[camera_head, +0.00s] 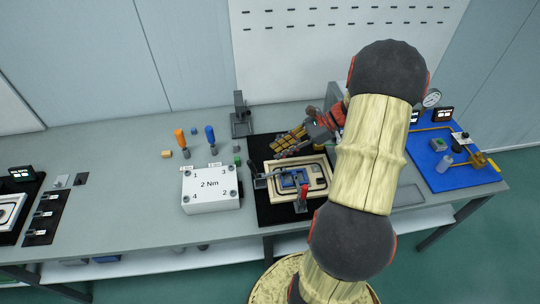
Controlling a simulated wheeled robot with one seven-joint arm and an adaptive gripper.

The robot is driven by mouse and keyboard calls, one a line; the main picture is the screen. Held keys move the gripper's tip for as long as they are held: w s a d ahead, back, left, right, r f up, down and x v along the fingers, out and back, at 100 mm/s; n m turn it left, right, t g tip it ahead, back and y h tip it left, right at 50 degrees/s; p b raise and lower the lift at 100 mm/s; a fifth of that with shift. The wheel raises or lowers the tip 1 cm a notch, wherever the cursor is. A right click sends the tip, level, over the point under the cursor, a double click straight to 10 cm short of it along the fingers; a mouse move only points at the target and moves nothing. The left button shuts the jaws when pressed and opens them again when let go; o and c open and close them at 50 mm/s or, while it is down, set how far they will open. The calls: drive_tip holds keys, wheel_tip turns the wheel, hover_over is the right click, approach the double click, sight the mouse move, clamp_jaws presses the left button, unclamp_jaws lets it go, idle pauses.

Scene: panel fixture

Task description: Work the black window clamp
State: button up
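The panel fixture (317,192) is a pale wooden frame on a black mat, with a blue piece (290,180) inside it. A black clamp (259,182) stands at the frame's left edge, with a dark arm reaching toward the blue piece. A red-handled clamp (302,200) stands at the frame's front. My gripper (287,144) is above the back of the fixture, up and right of the black clamp and apart from it. Its fingers are small and partly merged with the yellow-gold parts there, so their opening is unclear. My arm hides the fixture's right side.
A blue mat (425,165) with tools lies at the right. The bench (110,215) is clear at left of the box.

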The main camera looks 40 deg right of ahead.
drive_tip(key=shift+s+d+r, duration=0.3)
drive_tip(key=shift+d+r, duration=0.05)
drive_tip(key=shift+d, duration=0.05)
